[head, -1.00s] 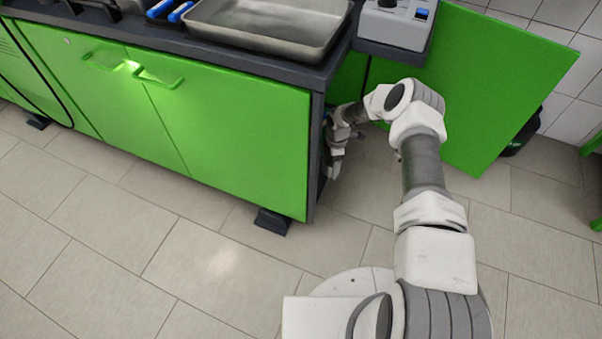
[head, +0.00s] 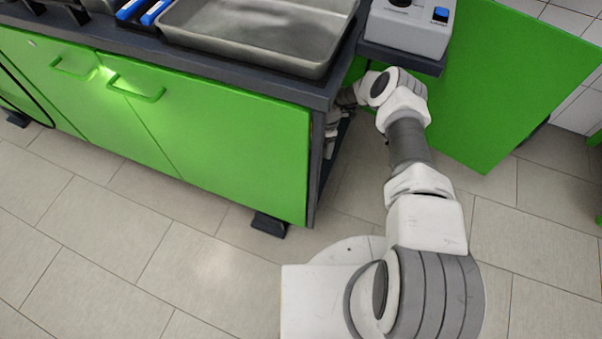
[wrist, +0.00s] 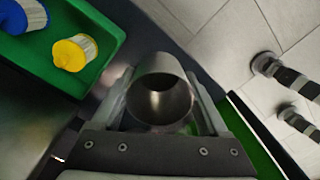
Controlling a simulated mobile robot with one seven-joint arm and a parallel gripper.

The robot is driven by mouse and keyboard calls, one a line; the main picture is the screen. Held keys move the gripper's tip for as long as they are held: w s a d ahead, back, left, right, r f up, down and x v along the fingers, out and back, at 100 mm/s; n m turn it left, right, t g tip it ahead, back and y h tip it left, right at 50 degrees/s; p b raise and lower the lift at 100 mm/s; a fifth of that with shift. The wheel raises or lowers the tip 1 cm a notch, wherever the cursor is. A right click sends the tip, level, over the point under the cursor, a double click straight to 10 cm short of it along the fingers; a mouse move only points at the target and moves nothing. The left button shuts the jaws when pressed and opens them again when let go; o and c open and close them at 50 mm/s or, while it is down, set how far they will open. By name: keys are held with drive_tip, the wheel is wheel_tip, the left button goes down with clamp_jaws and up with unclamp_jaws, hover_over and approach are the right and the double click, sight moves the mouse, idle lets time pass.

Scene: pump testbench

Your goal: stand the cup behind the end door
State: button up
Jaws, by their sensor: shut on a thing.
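The cup is a hollow grey metal cylinder (wrist: 162,92), its round opening facing the wrist camera. My gripper (wrist: 164,78) is shut on it, with one finger on each side. The end door (head: 490,90) is a green panel standing wide open at the right of the bench in the head view. My arm reaches through the open end of the bench cabinet (head: 235,150). In the head view the cabinet's corner hides my gripper and the cup.
In the wrist view a green tray (wrist: 103,62) at upper left holds a yellow-capped filter (wrist: 74,53) and a blue-capped one (wrist: 22,14). A metal basin (head: 255,35) and a grey control box (head: 410,28) sit on top. The tiled floor in front is clear.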

drive_tip(key=s+a+f, duration=0.3)
drive_tip(key=s+a+f+b, duration=0.1)
drive_tip(key=s+a+f, duration=0.2)
drive_tip(key=s+a, duration=0.1)
drive_tip(key=shift+s+a+f, duration=0.2)
drive_tip(key=shift+s+a, duration=0.05)
drive_tip(key=shift+a, duration=0.05)
wheel_tip(320, 180, down, 4)
drive_tip(key=shift+a+f+b, duration=0.1)
drive_tip(key=shift+b, duration=0.85)
drive_tip(key=o, duration=1.4)
